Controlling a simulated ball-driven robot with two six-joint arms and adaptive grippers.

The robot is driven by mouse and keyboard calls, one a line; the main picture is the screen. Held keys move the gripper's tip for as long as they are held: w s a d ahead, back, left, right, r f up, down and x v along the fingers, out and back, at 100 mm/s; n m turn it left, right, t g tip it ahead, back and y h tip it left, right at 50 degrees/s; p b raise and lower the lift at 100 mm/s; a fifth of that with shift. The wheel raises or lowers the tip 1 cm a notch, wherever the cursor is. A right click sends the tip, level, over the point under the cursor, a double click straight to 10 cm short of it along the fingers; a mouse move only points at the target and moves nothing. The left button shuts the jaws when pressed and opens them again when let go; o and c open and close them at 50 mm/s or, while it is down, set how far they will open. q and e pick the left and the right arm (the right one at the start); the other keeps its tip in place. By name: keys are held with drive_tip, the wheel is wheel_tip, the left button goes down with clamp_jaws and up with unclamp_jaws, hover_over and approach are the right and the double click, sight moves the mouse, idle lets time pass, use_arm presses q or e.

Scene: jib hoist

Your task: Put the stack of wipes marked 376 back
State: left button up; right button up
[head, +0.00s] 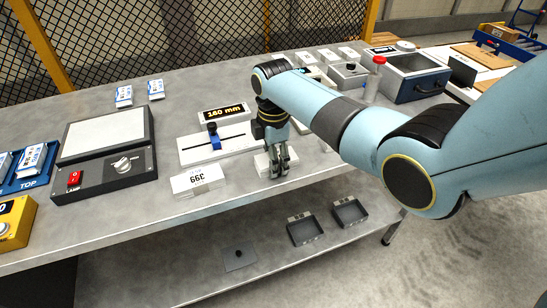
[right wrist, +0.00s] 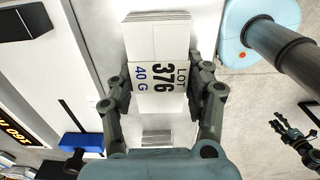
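The stack of wipes marked 376 (right wrist: 160,75) is white, with "LOT 376 40 G" on its label in the right wrist view. My right gripper (right wrist: 160,95) has one finger against each long side of it and looks shut on it. In the head view, the right gripper (head: 278,164) is low over the front of the bench, with part of the white stack (head: 262,163) showing beside its fingers. I cannot tell whether the stack is lifted. My left gripper (right wrist: 290,130) shows small in the right wrist view, its fingers apart; it is outside the head view.
A white block with an upside-down number (head: 198,180) stands left of the gripper. Behind are a slide gauge with a blue slider (head: 214,140) and a millimetre display (head: 224,112). A scale-like device (head: 108,145) stands left. Trays (head: 305,229) sit on the lower shelf.

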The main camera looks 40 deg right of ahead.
use_arm(q)
drive_tip(key=shift+s, duration=0.45)
use_arm(e)
drive_tip(key=o, duration=0.3)
drive_tip(key=shift+o, duration=0.2)
drive_tip(key=shift+r, duration=0.1)
drive_tip(key=shift+r, duration=0.35)
use_arm(q)
drive_tip(key=shift+r, duration=0.1)
use_arm(e)
wheel_tip(320, 180, up, 12)
drive_tip(key=shift+f, duration=0.25)
drive_tip(key=shift+s+f, duration=0.1)
